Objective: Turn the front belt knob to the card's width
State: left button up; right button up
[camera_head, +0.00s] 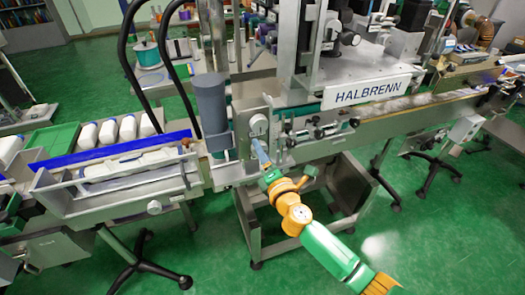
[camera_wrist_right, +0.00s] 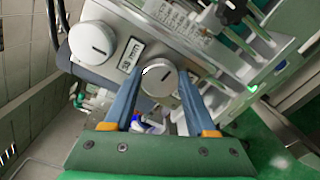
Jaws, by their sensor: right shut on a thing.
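My right gripper (camera_head: 258,147) is at the front panel of the grey machine. In the right wrist view its two blue fingers (camera_wrist_right: 161,76) are closed around a round silver knob (camera_wrist_right: 159,86) with a dark line on its face. A second round knob (camera_wrist_right: 93,40) sits on the same panel, free, to the upper left; a knob also shows in the head view (camera_head: 258,125). Between the two knobs is a small display (camera_wrist_right: 130,53) with a number in mm, too small to read surely. A printed card (camera_wrist_right: 178,18) is above; its text is not readable. My left gripper is not in view.
A grey upright cylinder (camera_head: 211,108) stands left of the panel. A conveyor (camera_head: 400,113) runs to the right under the HALBRENN sign (camera_head: 368,90). A tray with white bottles (camera_head: 108,130) is at the left. A dark knob (camera_wrist_right: 232,10) sticks out above the gripper.

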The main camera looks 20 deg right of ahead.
jog(key=shift+n+p, duration=0.85)
jog(key=shift+n, duration=2.75)
jog(key=shift+a+f, duration=0.1)
jog(key=o, duration=1.4)
jog(key=shift+c, duration=0.2)
jog(key=s, duration=0.7)
